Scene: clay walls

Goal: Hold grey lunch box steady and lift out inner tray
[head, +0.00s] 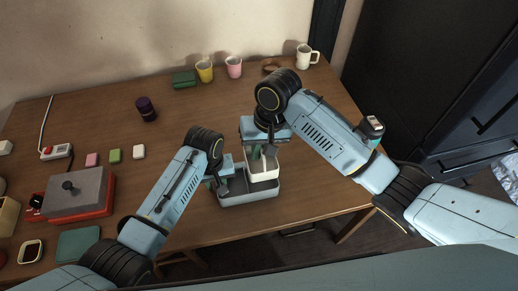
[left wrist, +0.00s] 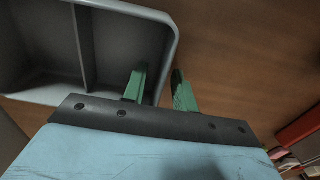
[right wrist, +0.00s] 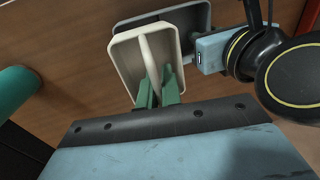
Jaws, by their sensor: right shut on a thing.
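The grey lunch box (head: 250,198) stands near the table's front edge. Its inside, with a divider, shows empty in the left wrist view (left wrist: 120,45). The cream inner tray (head: 264,177) is raised above the box, over its right back part. My right gripper (right wrist: 158,90) is shut on the middle divider of the tray (right wrist: 128,62). My left gripper (left wrist: 160,88) is at the box's left side, its green fingers apart, one inside the wall and one outside, with a gap showing beside the wall. In the head view, the arms partly hide the box and tray.
A red and grey appliance (head: 80,193) stands at the left, with small coloured blocks (head: 114,156) behind it. A dark purple cup (head: 146,109), yellow cup (head: 205,71), pink cup (head: 234,67) and white mug (head: 304,57) stand farther back. The table between them is mostly clear.

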